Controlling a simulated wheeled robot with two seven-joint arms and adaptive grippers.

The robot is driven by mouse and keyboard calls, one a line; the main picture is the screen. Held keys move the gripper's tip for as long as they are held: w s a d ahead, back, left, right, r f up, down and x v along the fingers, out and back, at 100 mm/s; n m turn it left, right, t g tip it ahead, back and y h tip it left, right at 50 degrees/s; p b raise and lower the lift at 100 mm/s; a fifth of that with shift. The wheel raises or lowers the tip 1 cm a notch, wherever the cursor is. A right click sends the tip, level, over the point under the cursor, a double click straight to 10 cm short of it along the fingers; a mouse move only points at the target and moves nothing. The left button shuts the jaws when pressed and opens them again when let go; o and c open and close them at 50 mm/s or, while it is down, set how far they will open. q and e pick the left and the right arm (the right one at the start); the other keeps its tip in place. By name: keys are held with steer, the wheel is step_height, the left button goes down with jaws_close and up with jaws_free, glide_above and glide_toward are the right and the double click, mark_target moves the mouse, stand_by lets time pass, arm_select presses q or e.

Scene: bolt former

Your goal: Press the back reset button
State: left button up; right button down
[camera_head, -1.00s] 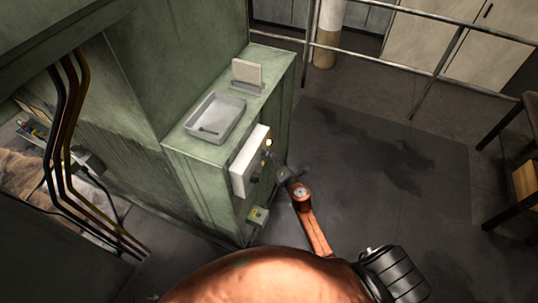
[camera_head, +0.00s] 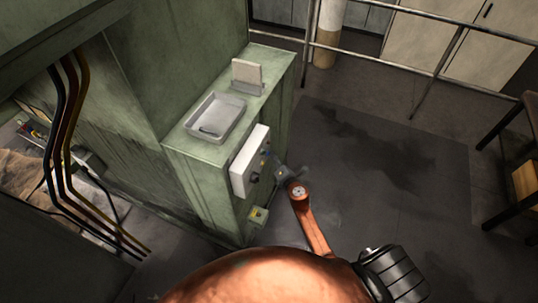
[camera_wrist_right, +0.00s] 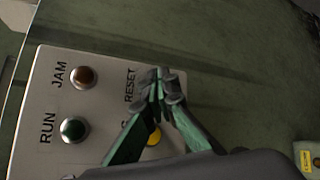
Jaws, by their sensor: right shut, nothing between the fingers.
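The pale control panel (camera_head: 244,172) is on the side of the green cabinet. In the right wrist view the panel (camera_wrist_right: 35,95) carries a brown JAM lamp (camera_wrist_right: 85,77), a green RUN lamp (camera_wrist_right: 74,129) and a RESET label (camera_wrist_right: 130,84). My right gripper (camera_wrist_right: 161,84) is shut and empty, its fingertips right beside the RESET label. The reset button is hidden behind the fingers, and I cannot tell whether they touch it. Part of a yellow control (camera_wrist_right: 154,136) shows behind the fingers. My right gripper (camera_head: 270,166) is close to the panel in the head view. My left gripper is out of view.
The green cabinet top (camera_head: 260,60) holds a grey tray (camera_head: 215,117) and an upright plate (camera_head: 247,75). A small yellow-marked box (camera_head: 257,216) sits low on the cabinet side. Railings (camera_head: 420,75) run along the back.

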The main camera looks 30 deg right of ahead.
steer(key=shift+w+a, duration=0.1)
steer(key=shift+a, duration=0.05)
stand_by(0.5)
steer(key=shift+s+d, duration=0.6)
steer(key=shift+s, duration=0.05)
steer(key=shift+s, duration=0.1)
steer(key=s+d, duration=0.3)
steer(key=shift+s+d, duration=0.1)
steer(key=shift+s, duration=0.2)
stand_by(0.7)
